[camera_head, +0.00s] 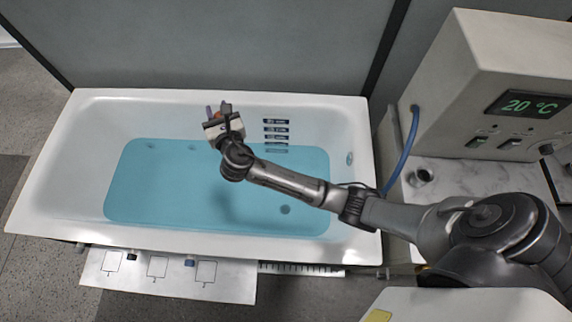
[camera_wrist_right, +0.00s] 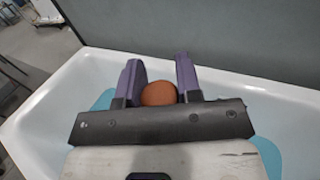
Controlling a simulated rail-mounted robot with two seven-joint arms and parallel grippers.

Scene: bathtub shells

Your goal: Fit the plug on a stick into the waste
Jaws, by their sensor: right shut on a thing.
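My right gripper (camera_head: 218,110) is over the far part of the tub, near the back rim. Its purple fingers are shut on a rounded orange-brown thing (camera_wrist_right: 159,93), seen between them in the right wrist view. It looks like an end of the plug on a stick; the rest of it is hidden. The waste (camera_head: 285,210) looks to be the small dark round spot under the water, right of and nearer than the gripper. The white bathtub (camera_head: 60,165) holds blue water (camera_head: 150,200). My left gripper is not in view.
A control box (camera_head: 515,85) reading 20 °C stands at the right, with a blue hose (camera_head: 409,145). A small metal cup (camera_head: 421,176) is on the marble ledge. A white panel (camera_head: 180,277) lies along the tub's front. A grey wall (camera_head: 220,45) stands behind.

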